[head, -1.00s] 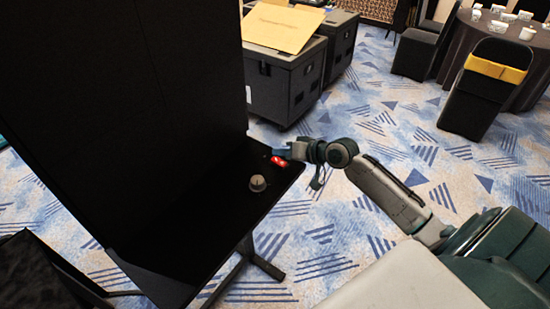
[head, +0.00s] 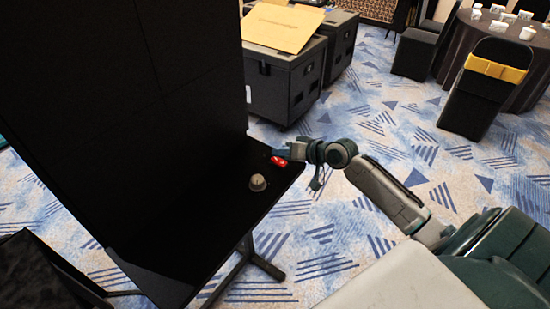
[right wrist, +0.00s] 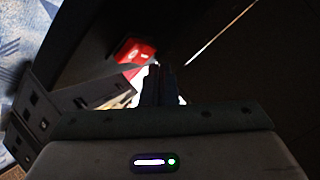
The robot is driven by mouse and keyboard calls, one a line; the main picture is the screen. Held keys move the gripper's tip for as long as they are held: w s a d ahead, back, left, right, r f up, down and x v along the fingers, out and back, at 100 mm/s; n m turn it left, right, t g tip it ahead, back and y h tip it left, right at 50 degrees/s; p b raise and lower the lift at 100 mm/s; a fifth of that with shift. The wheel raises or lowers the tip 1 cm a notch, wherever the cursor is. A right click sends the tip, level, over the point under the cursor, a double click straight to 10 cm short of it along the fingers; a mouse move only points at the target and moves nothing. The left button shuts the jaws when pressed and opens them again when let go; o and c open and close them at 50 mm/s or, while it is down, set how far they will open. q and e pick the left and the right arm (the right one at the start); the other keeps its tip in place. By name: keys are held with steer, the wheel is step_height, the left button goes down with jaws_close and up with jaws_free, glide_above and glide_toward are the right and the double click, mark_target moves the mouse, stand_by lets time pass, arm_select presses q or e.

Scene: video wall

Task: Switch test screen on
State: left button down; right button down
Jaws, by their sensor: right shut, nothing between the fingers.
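The test screen (head: 90,100) is a large dark panel at the left of the head view, and its face is black. A black shelf (head: 215,235) runs along its front. A red rocker switch (head: 279,161) sits near the far right end of the shelf, and it also shows in the right wrist view (right wrist: 134,52). A grey round knob (head: 258,183) stands on the shelf nearer to me. My right gripper (head: 287,152) is shut and empty, with its tips close beside the red switch. I cannot tell whether they touch it. My left gripper is out of view.
Black flight cases (head: 285,85) stand behind the shelf, with a cardboard sheet (head: 283,26) on top. A dark chair (head: 485,95) and a set table (head: 500,35) are at the far right. Patterned carpet (head: 370,250) is clear to the right of the shelf.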

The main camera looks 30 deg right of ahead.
steer(key=shift+w+a+f+b, duration=0.15)
steer(key=shift+f+b, duration=0.15)
steer(key=shift+f, duration=0.25)
stand_by(0.6)
steer(key=shift+s+r+p, duration=0.25)
steer(key=shift+r+p, duration=0.6)
steer(key=shift+p, duration=0.05)
steer(key=r+p, duration=0.1)
steer(key=s+r+p, duration=0.1)
steer(key=r+p, duration=0.1)
steer(key=d+r+p, duration=0.1)
steer(key=shift+s+r+p, duration=0.2)
steer(key=shift+r+p, duration=0.1)
steer(key=shift+r, duration=0.05)
stand_by(0.4)
